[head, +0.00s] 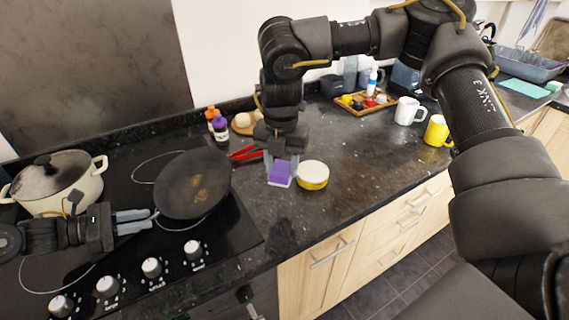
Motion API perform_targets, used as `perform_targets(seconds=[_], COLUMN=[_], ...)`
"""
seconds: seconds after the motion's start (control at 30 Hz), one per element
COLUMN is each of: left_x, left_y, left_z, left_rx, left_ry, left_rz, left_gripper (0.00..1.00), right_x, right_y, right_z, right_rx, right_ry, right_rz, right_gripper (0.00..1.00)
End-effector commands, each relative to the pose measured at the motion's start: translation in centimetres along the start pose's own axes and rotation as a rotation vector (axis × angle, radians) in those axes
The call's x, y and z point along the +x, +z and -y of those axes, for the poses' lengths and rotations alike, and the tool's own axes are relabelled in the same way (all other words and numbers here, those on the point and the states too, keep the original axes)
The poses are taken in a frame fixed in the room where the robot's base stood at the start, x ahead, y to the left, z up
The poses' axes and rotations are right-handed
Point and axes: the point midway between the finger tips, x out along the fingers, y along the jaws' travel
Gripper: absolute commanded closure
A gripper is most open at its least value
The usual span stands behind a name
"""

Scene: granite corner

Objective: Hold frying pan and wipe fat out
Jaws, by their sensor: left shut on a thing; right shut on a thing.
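The dark frying pan (178,190) sits over the black hob, with a brownish fat patch (201,187) in its middle. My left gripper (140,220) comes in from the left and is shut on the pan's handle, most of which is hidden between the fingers. My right gripper (281,163) points down over the counter to the right of the pan. It is shut on a purple sponge (280,177), which is apart from the pan. I cannot tell whether the sponge touches the counter.
A round yellow-and-white tin (313,177) stands right beside the sponge. Red-handled tool (246,154) lies between pan and sponge. A lidded cream pot (60,182) stands behind my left gripper. Bottles (218,126), a wooden tray (362,101) and mugs (408,111) stand farther back.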

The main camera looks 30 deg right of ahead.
Motion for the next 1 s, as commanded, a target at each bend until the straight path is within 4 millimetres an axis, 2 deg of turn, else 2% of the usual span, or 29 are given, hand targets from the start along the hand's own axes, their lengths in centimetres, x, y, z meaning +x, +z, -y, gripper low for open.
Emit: perform_targets(seconds=[0.1,0.23,0.33,0.5,0.63,0.87,0.93,1.0], left_x=[0.1,0.1,0.1,0.1,0.1,0.1,0.1,0.1], left_y=[-0.4,-0.4,-0.4,-0.4,-0.4,-0.4,-0.4,-0.4], left_z=[0.2,0.2,0.2,0.2,0.2,0.1,0.1,0.1], left_rx=[-0.006,-0.006,-0.006,-0.006,-0.006,-0.006,-0.006,-0.006], left_ry=[-0.003,-0.004,-0.004,-0.003,-0.003,-0.003,-0.002,-0.002], left_rz=[-0.006,-0.006,-0.006,-0.006,-0.006,-0.006,-0.006,-0.007], left_gripper=[0.89,0.89,0.89,0.89,0.89,0.89,0.89,0.89], right_x=[0.2,-0.6,-1.8,-2.8,-1.6,2.0,2.3,1.7], right_y=[-1.0,-1.7,-1.3,-0.5,-1.9,-6.8,-7.4,-7.4], right_z=[-2.2,-5.3,-7.4,-10.4,-13.7,-18.4,-19.4,-20.4], right_rx=[0.006,0.037,0.072,0.114,0.103,0.026,0.011,0.003], right_ry=[-0.005,-0.012,-0.019,-0.035,-0.051,-0.07,-0.075,-0.078], right_rz=[0.011,0.032,0.059,0.09,0.121,0.193,0.221,0.245], right_gripper=[0.74,0.74,0.74,0.74,0.74,0.74,0.74,0.74])
